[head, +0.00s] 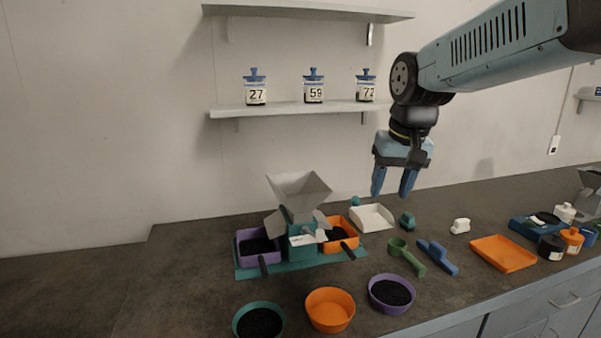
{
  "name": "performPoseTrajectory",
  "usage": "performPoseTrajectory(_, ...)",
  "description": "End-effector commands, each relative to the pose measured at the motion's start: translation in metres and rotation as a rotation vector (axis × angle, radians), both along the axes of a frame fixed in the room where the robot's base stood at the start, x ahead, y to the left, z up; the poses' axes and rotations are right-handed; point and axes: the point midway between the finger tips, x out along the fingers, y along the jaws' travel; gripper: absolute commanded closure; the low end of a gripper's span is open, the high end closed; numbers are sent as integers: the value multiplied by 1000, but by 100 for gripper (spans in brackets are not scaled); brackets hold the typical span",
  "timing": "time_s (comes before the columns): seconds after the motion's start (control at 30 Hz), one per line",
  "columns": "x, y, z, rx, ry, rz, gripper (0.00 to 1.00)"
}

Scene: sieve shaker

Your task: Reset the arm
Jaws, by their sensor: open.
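My arm (500,48) reaches in from the upper right, with its wrist bent downward. My gripper (393,192) points down with its two blue fingers apart and nothing between them. It hangs in the air in front of the wall, above the bench (180,280), and appears in the picture just above and right of a white scoop-like tray (372,218). Its exact height over the bench is hard to tell from this one view.
A sieve shaker with a grey hopper (298,190) stands left of my gripper, flanked by purple and orange pans. Several bowls (330,310) line the front. An orange tray (503,254) lies right. Shelves (300,108) with numbered jars (314,88) hang behind.

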Motion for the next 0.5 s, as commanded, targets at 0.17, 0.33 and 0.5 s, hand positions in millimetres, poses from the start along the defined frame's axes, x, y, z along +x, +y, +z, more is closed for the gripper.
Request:
performPoseTrajectory(0.17, -44, -24, 0, -6, -77, -14, 49)
performPoseTrajectory(0.33, -81, -41, -7, -21, -146, -25, 49)
performPoseTrajectory(0.5, -112, -52, -18, -40, -202, -33, 49)
